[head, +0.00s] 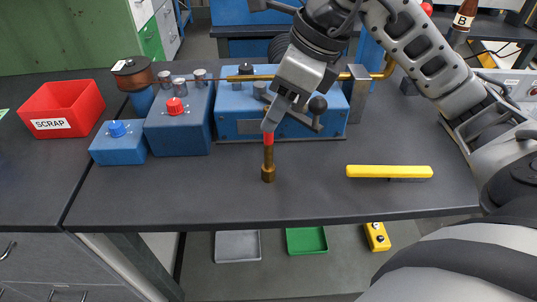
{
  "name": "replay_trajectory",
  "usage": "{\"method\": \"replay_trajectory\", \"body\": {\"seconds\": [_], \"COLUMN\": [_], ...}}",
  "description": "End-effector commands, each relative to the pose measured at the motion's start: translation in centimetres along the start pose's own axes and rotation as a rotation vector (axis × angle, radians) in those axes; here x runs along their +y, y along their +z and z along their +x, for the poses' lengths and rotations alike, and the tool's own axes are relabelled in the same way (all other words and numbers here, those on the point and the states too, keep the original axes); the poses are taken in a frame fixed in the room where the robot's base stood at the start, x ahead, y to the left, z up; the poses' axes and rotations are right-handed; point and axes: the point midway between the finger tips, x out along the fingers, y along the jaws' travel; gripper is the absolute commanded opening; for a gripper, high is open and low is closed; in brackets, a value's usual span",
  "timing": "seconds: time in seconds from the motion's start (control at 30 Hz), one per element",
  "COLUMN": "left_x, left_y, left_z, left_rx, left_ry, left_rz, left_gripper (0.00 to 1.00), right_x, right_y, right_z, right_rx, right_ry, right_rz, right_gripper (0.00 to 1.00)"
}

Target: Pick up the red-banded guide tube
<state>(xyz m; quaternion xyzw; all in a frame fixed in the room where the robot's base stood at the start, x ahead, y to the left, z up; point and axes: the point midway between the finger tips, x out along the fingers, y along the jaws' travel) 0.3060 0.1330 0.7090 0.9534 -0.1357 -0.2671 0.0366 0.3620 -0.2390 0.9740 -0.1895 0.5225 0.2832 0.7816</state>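The red-banded guide tube (268,160) is a short brass-coloured tube, upright over the front part of the dark bench, with a wider collar at its lower end and a red band near its top. My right gripper (269,125) comes down from the upper right, and its fingertip overlaps the top of the tube just above the red band. The fingers line up one behind the other, so I cannot tell whether they are closed on it. The tube's top is hidden. Whether its collar touches the bench is unclear. My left gripper is out of view.
A blue machine (238,118) with a long brass rod stands behind the tube. Blue boxes with a red knob (175,106) and a blue knob (117,129) stand to the left, beside a red SCRAP bin (63,108). A yellow bar (389,171) lies to the right.

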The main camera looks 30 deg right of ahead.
Motion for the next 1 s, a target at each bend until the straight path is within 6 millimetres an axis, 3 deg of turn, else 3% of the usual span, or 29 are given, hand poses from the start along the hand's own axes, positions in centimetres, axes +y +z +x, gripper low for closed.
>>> {"method": "replay_trajectory", "body": {"seconds": [0.4,0.67,0.7,0.83,1.0], "left_x": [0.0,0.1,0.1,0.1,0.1], "left_y": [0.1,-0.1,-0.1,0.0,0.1], "left_z": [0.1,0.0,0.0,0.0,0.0], "left_rx": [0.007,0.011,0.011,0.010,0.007], "left_ry": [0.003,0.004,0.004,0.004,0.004], "left_rz": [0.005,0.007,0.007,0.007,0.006], "left_gripper": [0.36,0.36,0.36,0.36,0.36], "right_x": [-0.3,-0.3,-0.3,-0.3,-0.3], "right_y": [-0.5,-0.5,-0.5,-0.5,-0.5], "right_z": [5.0,5.3,5.3,5.3,5.3], "right_rx": [0.001,-0.001,-0.001,-0.001,-0.001], "right_ry": [0.003,0.000,0.000,0.000,0.000], "right_rz": [0.000,0.000,0.000,0.000,0.000], "right_gripper": [0.39,0.39,0.36,0.00,0.00]}}
